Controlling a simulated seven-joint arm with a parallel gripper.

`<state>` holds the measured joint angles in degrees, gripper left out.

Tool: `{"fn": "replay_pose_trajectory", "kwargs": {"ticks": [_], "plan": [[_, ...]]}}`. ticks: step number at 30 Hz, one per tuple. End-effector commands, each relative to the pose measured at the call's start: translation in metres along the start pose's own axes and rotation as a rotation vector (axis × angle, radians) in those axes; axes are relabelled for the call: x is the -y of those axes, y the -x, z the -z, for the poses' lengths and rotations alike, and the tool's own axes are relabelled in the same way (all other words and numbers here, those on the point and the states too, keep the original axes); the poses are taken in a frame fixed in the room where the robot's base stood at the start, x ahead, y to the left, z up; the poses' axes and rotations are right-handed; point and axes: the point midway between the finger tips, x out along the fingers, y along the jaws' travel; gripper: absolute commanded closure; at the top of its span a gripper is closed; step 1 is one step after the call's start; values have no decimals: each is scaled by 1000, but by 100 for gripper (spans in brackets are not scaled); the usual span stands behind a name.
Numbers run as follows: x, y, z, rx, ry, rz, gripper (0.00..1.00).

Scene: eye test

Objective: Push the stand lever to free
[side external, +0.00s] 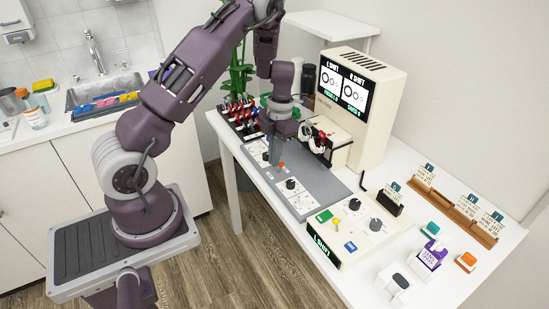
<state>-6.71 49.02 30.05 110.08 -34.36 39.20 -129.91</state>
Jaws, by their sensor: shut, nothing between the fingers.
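My gripper (276,160) is shut and empty, pointing down over the grey panel (322,178) on the white table. Its tips are close to a small orange-red piece (281,165) on the panel; I cannot tell whether they touch. No part is clearly readable as the stand lever, and no "free" mark can be read. A thin black bent rod (363,181) stands up by the panel's right end, apart from my gripper. Red and white curved parts (318,141) sit just right of my gripper, in front of a cream block. My gripper hides part of the panel.
A tall cream machine (388,115) with a screen stands behind the panel. Dark knobs (291,184) rise from the panel. A cream control box (350,232) with colored buttons sits at the right. A rack of red and black parts (240,118) stands at the left; a wooden card rack (455,208) far right.

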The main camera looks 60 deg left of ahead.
Motion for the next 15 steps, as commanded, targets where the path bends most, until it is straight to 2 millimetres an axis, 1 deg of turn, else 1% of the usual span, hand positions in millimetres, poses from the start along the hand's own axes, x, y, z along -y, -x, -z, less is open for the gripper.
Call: {"fn": "replay_pose_trajectory", "kwargs": {"ticks": [5, 7, 10, 12, 13, 15], "plan": [[0, 0, 1, 0, 0, 0, 100], [0, 3, 5, -1, 0, 1, 100], [2, 11, 20, 1, 1, 2, 100], [2, 19, 34, 2, 1, 1, 100], [3, 23, 34, 3, -2, 0, 100], [4, 35, 17, 4, -6, -4, 100]]}}
